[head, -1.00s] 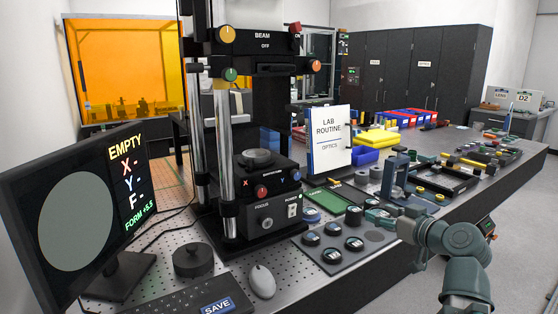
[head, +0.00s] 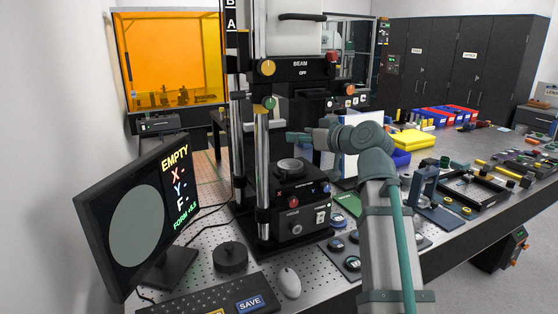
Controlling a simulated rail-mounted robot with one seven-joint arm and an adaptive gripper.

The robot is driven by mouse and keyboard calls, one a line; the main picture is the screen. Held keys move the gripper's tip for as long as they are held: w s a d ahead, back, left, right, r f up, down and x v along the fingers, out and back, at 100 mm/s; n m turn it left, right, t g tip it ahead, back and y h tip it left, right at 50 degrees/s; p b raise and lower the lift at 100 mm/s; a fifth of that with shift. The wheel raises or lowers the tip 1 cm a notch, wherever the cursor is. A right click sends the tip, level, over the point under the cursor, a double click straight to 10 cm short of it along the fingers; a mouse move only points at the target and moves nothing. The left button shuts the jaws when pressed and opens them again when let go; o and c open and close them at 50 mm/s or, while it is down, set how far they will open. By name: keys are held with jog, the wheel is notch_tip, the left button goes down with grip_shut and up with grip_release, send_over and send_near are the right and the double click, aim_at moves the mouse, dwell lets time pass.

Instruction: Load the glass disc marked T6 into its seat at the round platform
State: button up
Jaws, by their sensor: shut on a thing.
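The round platform (head: 289,164) is a dark, low drum on the black interferometer stand, and its top looks bare. My gripper (head: 292,136) is just above the platform, reaching in from the right. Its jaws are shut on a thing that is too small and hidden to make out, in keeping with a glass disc. No T6 mark is readable. Several dark-rimmed discs (head: 353,263) sit in a grey tray at the front of the stand, partly covered by my arm.
Chrome columns (head: 262,170) stand left of the platform, close to my gripper. The beam head (head: 300,72), reading OFF, is overhead. The monitor (head: 140,220) reads EMPTY. A mouse (head: 289,282) and a dark round puck (head: 230,257) lie in front. A white sign stands behind my arm.

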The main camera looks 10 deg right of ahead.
jog(key=w+f+p, duration=0.3)
jog(key=w+f, duration=0.1)
jog(key=w, duration=0.6)
send_over(293, 165)
jog(key=f, duration=0.4)
jog(key=shift+s+f+p, duration=0.35)
jog(key=shift+s+f, duration=0.05)
jog(key=shift+w+f, duration=0.4)
jog(key=shift+f, duration=0.1)
notch_tip(293, 165, down, 3)
jog(key=shift+f+p, duration=0.15)
jog(key=shift+p, duration=0.3)
jog(key=shift+f+b, duration=0.2)
jog(key=shift+b, duration=0.1)
jog(key=o, duration=1.2)
jog(key=shift+r, duration=0.2)
